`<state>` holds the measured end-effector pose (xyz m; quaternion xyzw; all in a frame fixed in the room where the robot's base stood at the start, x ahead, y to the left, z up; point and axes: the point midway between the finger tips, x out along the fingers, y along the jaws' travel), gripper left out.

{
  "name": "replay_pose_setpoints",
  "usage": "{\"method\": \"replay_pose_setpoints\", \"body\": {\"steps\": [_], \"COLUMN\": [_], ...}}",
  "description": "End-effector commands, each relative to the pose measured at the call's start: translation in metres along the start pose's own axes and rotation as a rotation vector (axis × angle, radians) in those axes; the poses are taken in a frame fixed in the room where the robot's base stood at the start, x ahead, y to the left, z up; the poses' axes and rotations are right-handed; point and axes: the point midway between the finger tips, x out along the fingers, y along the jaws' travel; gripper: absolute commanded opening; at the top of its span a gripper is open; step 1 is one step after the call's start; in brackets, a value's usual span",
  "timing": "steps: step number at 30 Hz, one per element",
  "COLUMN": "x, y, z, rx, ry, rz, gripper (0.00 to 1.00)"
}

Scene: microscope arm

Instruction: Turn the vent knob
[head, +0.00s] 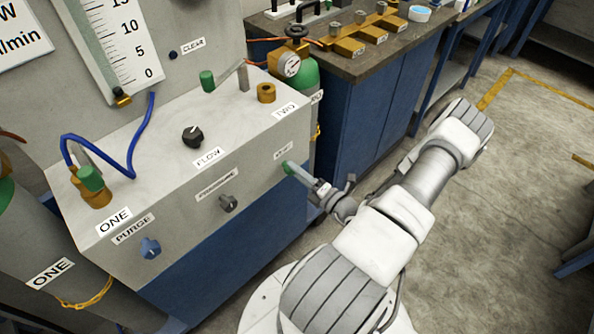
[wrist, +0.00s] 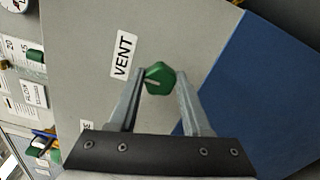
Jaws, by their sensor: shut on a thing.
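The vent knob is green, on the front face of the grey panel box. In the wrist view the vent knob (wrist: 160,78) sits between the two fingertips of my gripper (wrist: 161,80), beside the VENT label (wrist: 123,55). My gripper is shut on the knob. In the head view my gripper (head: 296,172) reaches the right end of the front face, and the green knob (head: 287,167) shows at its tips.
On the same face are a blue purge knob (head: 150,248) and a grey knob (head: 228,203). A black flow knob (head: 193,136) sits on the top. A green cylinder with a gauge (head: 290,64) stands behind the box. Open floor (head: 500,190) lies to the right.

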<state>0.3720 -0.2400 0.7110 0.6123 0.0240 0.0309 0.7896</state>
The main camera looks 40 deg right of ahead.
Motion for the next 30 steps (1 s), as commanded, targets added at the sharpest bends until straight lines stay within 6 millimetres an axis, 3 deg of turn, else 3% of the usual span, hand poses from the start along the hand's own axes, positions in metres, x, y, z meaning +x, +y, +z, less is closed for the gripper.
{"method": "replay_pose_setpoints", "body": {"steps": [11, 12, 17, 26, 30], "x": [-0.001, -0.001, 0.000, -0.001, -0.014], "y": [-0.001, -0.001, -0.001, 0.000, -0.001], "z": [-0.001, -0.001, 0.000, 0.000, 0.001], "rx": [0.008, 0.008, 0.007, 0.005, 0.005], "ry": [0.000, 0.000, 0.000, 0.000, -0.001], "rz": [-0.002, -0.002, -0.001, -0.001, -0.003], "gripper": [0.00, 0.52, 0.78, 0.78, 0.78]}}
